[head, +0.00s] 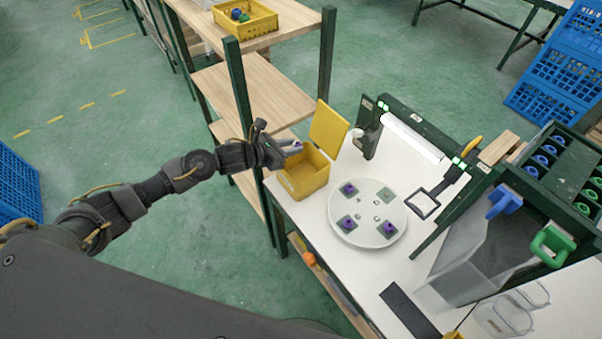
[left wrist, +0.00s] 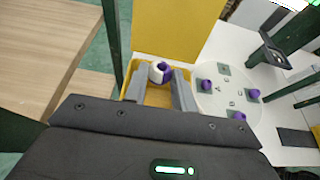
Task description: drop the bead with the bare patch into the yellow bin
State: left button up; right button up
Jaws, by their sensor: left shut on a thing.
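My left gripper (head: 284,150) is shut on a bead that shows purple with a large white area in the left wrist view (left wrist: 160,72). The gripper holds it over the open yellow bin (head: 304,181), near the bin's back left part. The bin's yellow lid (head: 328,130) stands raised. A round white plate (head: 367,207) to the right of the bin carries purple beads on three of its square pads, one of them a bead (head: 389,228) at the right. The pad by the letter D (head: 388,195) is empty. My right gripper is not in view.
A lit lamp bar (head: 412,138) and a black square frame (head: 423,204) stand beyond the plate. A wooden shelf (head: 225,95) is behind the bin, with a yellow crate (head: 245,20) on top. A rack of blue and green rings (head: 560,165) stands at the right.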

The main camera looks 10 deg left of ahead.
pick_arm(q)
notch_tip(320, 180, down, 6)
jog(key=b, duration=0.3)
jog(key=shift+r, duration=0.1)
jog(key=o, duration=1)
jog(key=b+v, duration=0.2)
jog(key=v, duration=0.9)
jog(key=shift+b, duration=0.4)
jog(key=shift+d, duration=0.1)
